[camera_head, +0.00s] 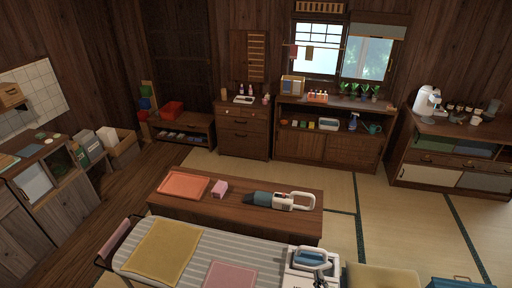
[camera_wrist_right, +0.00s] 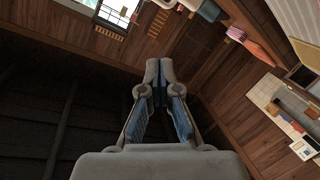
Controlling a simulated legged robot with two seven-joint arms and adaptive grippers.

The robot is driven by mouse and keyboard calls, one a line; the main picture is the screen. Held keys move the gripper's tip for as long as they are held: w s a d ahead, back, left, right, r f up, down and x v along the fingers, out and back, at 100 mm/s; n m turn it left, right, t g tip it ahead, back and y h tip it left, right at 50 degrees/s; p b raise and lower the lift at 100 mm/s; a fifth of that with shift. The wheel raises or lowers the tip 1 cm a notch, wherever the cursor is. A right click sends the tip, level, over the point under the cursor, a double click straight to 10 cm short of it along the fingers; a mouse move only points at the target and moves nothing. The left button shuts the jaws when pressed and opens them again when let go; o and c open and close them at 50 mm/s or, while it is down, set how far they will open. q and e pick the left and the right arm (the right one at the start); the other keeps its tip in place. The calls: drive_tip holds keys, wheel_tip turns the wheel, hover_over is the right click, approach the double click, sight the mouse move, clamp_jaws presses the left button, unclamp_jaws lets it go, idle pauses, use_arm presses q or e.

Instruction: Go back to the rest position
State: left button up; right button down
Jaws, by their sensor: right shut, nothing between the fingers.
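My right gripper (camera_wrist_right: 160,72) points away from the camera in the right wrist view, its two fingertips together and nothing between them. In the head view only a small dark part of it (camera_head: 320,281) shows at the bottom edge, in front of the white-and-blue steam iron (camera_head: 311,259). I cannot tell whether they touch. My left gripper is not in view.
A striped ironing board (camera_head: 205,245) with yellow and pink cloths is at the bottom. Behind it, a low table (camera_head: 230,212) bears an orange tray (camera_head: 184,184), a pink block (camera_head: 220,188) and a handheld vacuum (camera_head: 281,200). Tatami floor (camera_head: 415,212) is clear at right.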

drive_tip(key=s+d+f+m+g, duration=0.1)
drive_tip(key=s+f+m+g, duration=0.3)
drive_tip(key=s+f+g, duration=1.15)
drive_tip(key=s+f+t+b, duration=0.1)
drive_tip(key=s+f, duration=0.3)
drive_tip(key=f, duration=1.1)
drive_tip(key=s+f+t, duration=0.1)
drive_tip(key=s+f, duration=0.3)
drive_tip(key=f, duration=1)
drive_tip(key=s+d+f+g+b, duration=0.1)
drive_tip(key=s+d+f, duration=0.2)
drive_tip(key=s+f, duration=1.2)
drive_tip(key=shift+s+d+f+y, duration=0.15)
drive_tip(key=shift+s+f+y, duration=0.15)
drive_tip(key=shift+s, duration=0.8)
drive_tip(key=shift+w, duration=0.15)
